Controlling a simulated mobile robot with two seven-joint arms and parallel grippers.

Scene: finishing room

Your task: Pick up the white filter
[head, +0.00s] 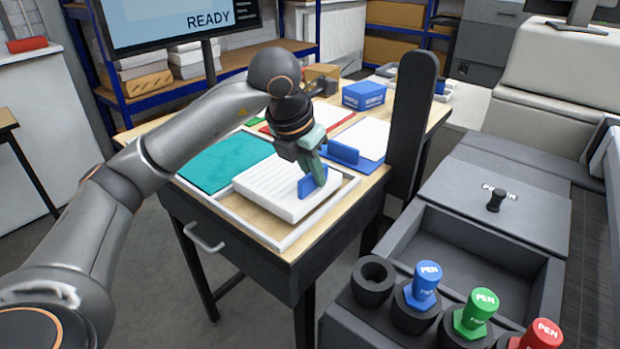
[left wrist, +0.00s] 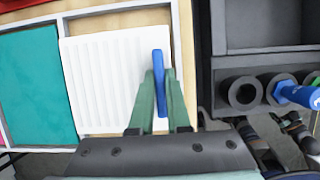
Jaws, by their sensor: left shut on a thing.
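The white filter (head: 262,188) is a ribbed white slab with an upright blue tab (head: 308,188) at its right edge. It lies flat in the front right part of a framed tray on the wooden table. It also shows in the left wrist view (left wrist: 105,80), beside a teal panel. My left gripper (head: 313,170) points down at the tab from above. In the left wrist view its green fingers (left wrist: 161,105) are shut on the blue tab (left wrist: 158,75), one on each side. I cannot tell whether the filter is lifted. My right gripper is not in view.
The tray rim (head: 300,228) surrounds the filter and the teal panel (head: 222,162). A second blue tab (head: 341,152) stands just behind. A black upright post (head: 410,120) rises at the table's right. Pens in holders, including a blue pen (head: 424,285), stand front right.

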